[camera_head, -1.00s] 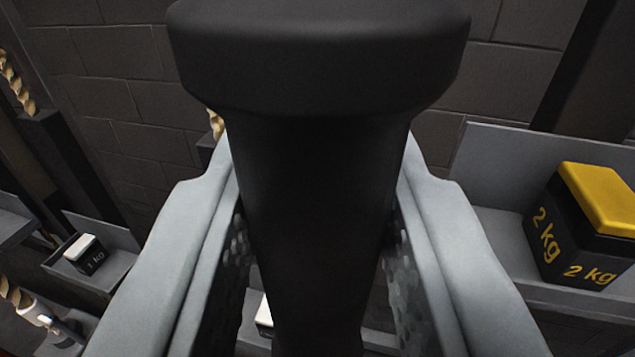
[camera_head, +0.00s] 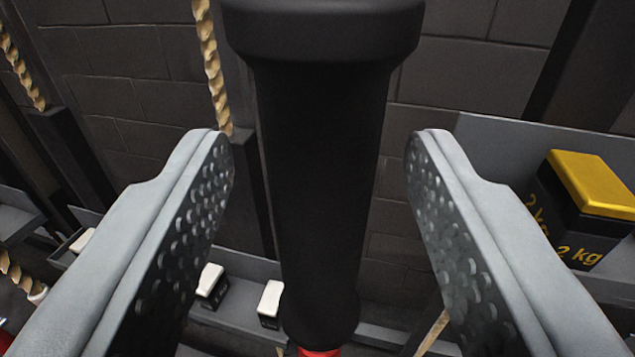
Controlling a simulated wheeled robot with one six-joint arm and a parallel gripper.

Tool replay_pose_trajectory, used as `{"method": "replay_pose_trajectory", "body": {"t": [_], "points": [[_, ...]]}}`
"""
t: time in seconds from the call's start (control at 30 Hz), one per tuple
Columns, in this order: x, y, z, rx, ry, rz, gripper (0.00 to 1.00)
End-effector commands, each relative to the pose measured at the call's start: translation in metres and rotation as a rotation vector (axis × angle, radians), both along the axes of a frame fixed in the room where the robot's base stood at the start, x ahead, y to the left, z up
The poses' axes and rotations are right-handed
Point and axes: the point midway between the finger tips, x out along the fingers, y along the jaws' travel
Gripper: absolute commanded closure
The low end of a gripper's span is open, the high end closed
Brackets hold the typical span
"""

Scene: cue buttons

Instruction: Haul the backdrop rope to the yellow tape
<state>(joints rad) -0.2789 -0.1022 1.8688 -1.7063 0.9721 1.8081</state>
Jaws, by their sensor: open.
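A black handle (camera_head: 318,170) with a wide knob on top stands upright between the jaws of my gripper (camera_head: 320,145). A bit of red (camera_head: 318,351) shows at its foot. My gripper is open, with a gap on each side of the handle. Twisted tan ropes hang behind: one left of the handle (camera_head: 212,65), one at the far left (camera_head: 20,65). A tan rope piece shows at lower left (camera_head: 14,270) and another at lower right (camera_head: 432,332). I cannot tell which is the backdrop rope. No yellow tape is visible.
A black 2 kg weight with a yellow top (camera_head: 592,190) sits on a grey shelf (camera_head: 495,140) at right. Small white-topped weights (camera_head: 210,280) (camera_head: 270,298) stand on a lower ledge. A dark block wall (camera_head: 130,60) is behind.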

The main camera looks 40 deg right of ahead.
Motion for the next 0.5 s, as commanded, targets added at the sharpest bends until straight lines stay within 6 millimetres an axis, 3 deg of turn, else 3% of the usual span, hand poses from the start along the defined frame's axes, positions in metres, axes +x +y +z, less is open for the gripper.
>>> {"method": "replay_pose_trajectory", "body": {"t": [0.5], "points": [[-0.072, 0.058, 0.000, -0.001, -0.001, 0.003, 0.52]]}}
